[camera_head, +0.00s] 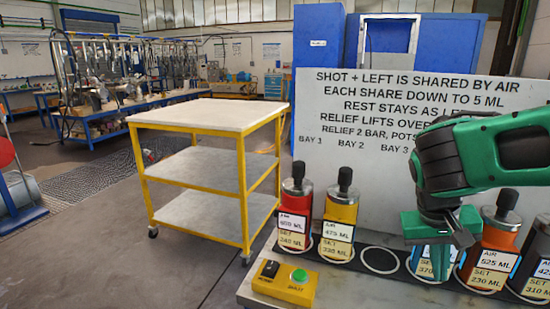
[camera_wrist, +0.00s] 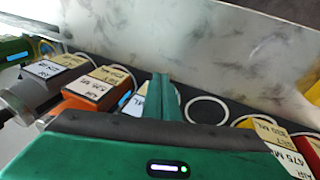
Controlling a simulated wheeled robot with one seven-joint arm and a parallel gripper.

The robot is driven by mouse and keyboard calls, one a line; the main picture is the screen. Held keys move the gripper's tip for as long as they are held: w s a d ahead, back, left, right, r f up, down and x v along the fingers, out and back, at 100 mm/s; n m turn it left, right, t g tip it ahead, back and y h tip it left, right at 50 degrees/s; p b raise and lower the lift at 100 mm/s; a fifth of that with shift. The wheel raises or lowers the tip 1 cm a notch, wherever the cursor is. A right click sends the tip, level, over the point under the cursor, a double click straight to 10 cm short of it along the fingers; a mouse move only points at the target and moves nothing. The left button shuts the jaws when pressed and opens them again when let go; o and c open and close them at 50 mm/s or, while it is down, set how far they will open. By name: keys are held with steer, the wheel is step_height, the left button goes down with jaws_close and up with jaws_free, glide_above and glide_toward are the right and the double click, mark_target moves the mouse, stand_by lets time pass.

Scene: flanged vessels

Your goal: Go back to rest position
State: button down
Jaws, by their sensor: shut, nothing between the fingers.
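My gripper (camera_head: 462,238) hangs from the green and black arm at the right of the head view, in front of the row of flanged vessels. In the wrist view its fingertips (camera_wrist: 160,78) are together with nothing between them. A red vessel (camera_head: 294,200) and a yellow vessel (camera_head: 341,212) stand upright at the left of the row. A blue vessel (camera_head: 430,268) is mostly hidden behind my gripper. An orange vessel (camera_head: 498,240) stands right of it, and another vessel (camera_head: 537,265) is cut off by the right edge.
A sign board (camera_head: 400,105) stands behind the row. A white ring (camera_head: 380,260) on the dark strip is empty. A button box (camera_head: 284,284) sits at the bench's front left. A yellow cart (camera_head: 210,115) stands on the floor to the left.

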steer(key=shift+m+g+y, duration=0.4)
steer(key=shift+m+y, duration=0.4)
steer(key=shift+y, duration=0.1)
steer(key=s+d, duration=0.1)
steer(key=s, duration=0.1)
steer(key=s+d, duration=0.2)
steer(key=s+d+f, duration=0.1)
steer(key=s+d, duration=0.1)
steer(key=shift+s, duration=0.15)
steer(key=s, duration=0.2)
steer(key=s+d+f+m+y, duration=0.1)
steer(key=s, duration=0.2)
steer(key=s+d+y, duration=0.1)
steer(key=s, duration=0.2)
steer(key=shift+f, duration=0.15)
steer(key=shift+s+a+f+m, duration=0.1)
steer(key=shift+s+m, duration=0.2)
steer(key=shift+s, duration=0.3)
